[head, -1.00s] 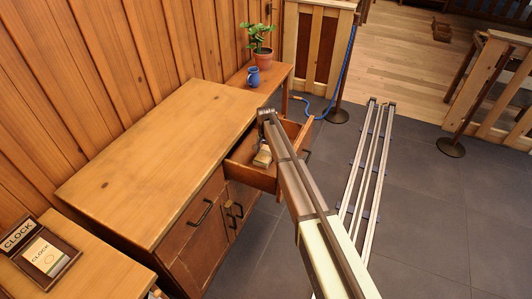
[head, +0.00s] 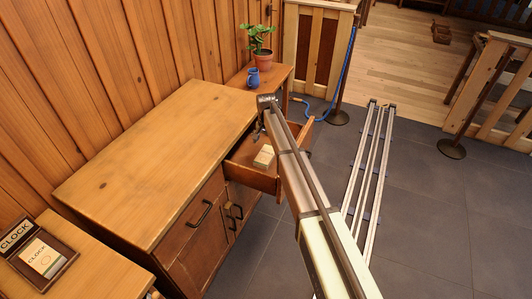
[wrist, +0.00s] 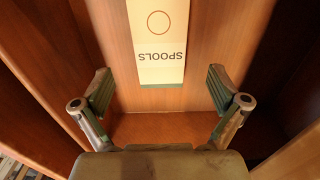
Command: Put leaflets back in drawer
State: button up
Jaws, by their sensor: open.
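The leaflets, a cream stack printed "SPOOLS" (wrist: 161,60), lie on the floor of the open drawer (head: 288,150). The stack also shows as a small pale block in the head view (head: 264,156). My gripper (wrist: 159,72) is open, with its two fingers spread wide on either side of the stack's near end and apart from it. In the head view my gripper (head: 257,132) is small and dark, over the left part of the drawer, and partly hidden by my arm. The stack's far end is cut off in the wrist view.
The wooden cabinet top (head: 160,150) is clear. A potted plant (head: 261,48) and a blue mug (head: 253,76) stand on a lower surface behind. A holder with a "CLOCK" leaflet (head: 42,256) sits at the front left. Drawer walls (wrist: 40,80) flank my gripper.

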aim_at(266, 154)
notch_tip(266, 154, up, 6)
jog(key=shift+b, duration=0.45)
